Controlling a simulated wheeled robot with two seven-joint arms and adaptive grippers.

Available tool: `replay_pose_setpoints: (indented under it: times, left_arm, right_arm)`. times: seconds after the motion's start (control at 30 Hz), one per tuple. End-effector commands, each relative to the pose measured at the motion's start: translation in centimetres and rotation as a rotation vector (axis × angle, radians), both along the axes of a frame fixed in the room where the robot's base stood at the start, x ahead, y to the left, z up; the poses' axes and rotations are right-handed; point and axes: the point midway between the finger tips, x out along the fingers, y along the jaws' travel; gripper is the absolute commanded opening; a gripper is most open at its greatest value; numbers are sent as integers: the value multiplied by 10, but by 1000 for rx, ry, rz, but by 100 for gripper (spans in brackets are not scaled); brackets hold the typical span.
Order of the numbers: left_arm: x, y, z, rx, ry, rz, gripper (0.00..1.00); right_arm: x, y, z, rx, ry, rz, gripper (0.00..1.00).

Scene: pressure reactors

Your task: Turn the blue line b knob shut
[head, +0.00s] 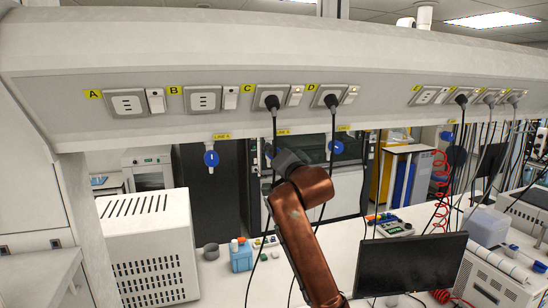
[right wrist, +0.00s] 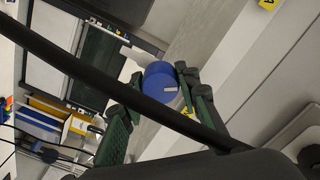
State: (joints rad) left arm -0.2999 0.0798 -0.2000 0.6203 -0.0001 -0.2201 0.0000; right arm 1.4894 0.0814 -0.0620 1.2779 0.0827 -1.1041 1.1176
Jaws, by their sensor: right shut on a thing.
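The blue line B knob (right wrist: 161,83) shows in the right wrist view as a round blue cap with a small pale mark. My right gripper (right wrist: 157,88), with green-padded fingers, is shut on it, one finger on each side. In the head view my right gripper (head: 288,160) is up under the panel at the line B label (head: 283,132). There my copper-coloured arm and wrist hide most of the knob and the fingertips. My left gripper is not in view.
Other blue knobs hang left (head: 211,158) and right (head: 336,147) of my gripper. Black cables from plugs C (head: 272,102) and D (head: 331,101) hang close to my arm; a black cable (right wrist: 100,85) crosses the wrist view. A monitor (head: 411,265) stands below right.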

Motion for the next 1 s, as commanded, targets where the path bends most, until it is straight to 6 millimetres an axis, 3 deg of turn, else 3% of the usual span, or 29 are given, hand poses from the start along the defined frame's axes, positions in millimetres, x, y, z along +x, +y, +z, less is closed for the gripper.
replay_pose_setpoints:
  times: [0.5,1.0]
  left_arm:
    - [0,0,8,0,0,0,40]
    - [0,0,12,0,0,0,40]
  right_arm:
    - [0,1,-1,404,135,1,5]
    - [0,1,-1,542,179,0,5]
